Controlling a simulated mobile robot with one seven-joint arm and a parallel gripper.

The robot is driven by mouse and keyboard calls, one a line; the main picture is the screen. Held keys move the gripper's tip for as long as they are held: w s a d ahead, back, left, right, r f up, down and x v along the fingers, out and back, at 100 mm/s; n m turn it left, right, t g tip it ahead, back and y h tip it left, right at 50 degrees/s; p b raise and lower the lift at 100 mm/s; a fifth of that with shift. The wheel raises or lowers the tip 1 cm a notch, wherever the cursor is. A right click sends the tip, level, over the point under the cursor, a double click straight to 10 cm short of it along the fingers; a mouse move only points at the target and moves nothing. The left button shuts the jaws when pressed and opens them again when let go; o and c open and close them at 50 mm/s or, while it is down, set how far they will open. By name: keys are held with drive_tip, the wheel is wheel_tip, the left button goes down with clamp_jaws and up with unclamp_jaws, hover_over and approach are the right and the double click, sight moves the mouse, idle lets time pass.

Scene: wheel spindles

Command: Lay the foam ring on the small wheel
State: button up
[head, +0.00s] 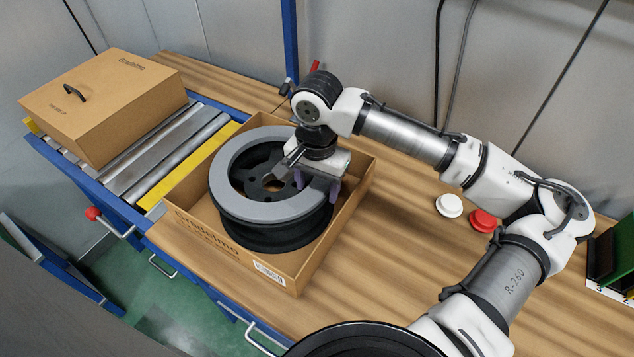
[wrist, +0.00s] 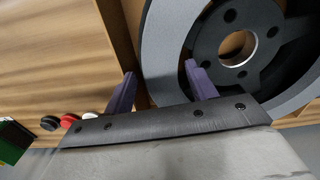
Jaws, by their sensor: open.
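The grey foam ring (head: 228,187) lies flat on top of the small wheel (head: 280,237), a dark wheel with a holed hub, inside an open cardboard box. The ring also shows in the wrist view (wrist: 163,30), around the wheel's hub (wrist: 207,47). My gripper (head: 317,186) is over the right side of the ring, open. In the wrist view its purple fingers (wrist: 160,68) are apart, one on the outer side of the ring's band and one on the inner side. I cannot tell whether they touch it.
The open box (head: 330,237) has low walls close around the wheel. A closed carton (head: 105,100) with a handle sits on the roller conveyor (head: 150,160) at left.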

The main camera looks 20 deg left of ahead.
drive_tip(key=shift+r, duration=0.1)
wheel_tip(320, 180, up, 12)
drive_tip(key=b, duration=0.2)
idle(0.3)
